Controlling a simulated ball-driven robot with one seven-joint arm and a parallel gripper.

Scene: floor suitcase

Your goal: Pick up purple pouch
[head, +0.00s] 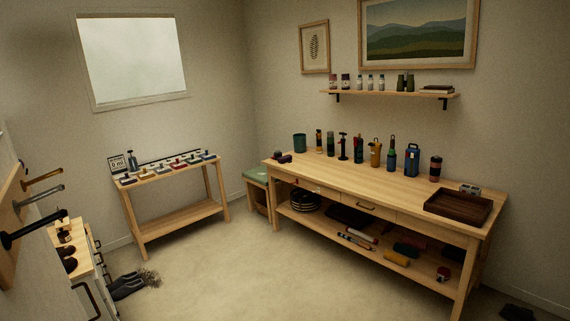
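No clearly purple pouch can be made out. A small dark, purplish item (283,158) lies on the left end of the long wooden workbench (340,176), near a green cup; it is too small and dim to tell whether it is a pouch. The bench's lower shelf (325,232) holds dark, red and yellow soft or rolled items in shadow. My gripper is not in view.
A narrow table (178,212) with several small colored items stands under the window. A green-topped stool (256,177) is between it and the bench. The middle floor (215,275) is clear.

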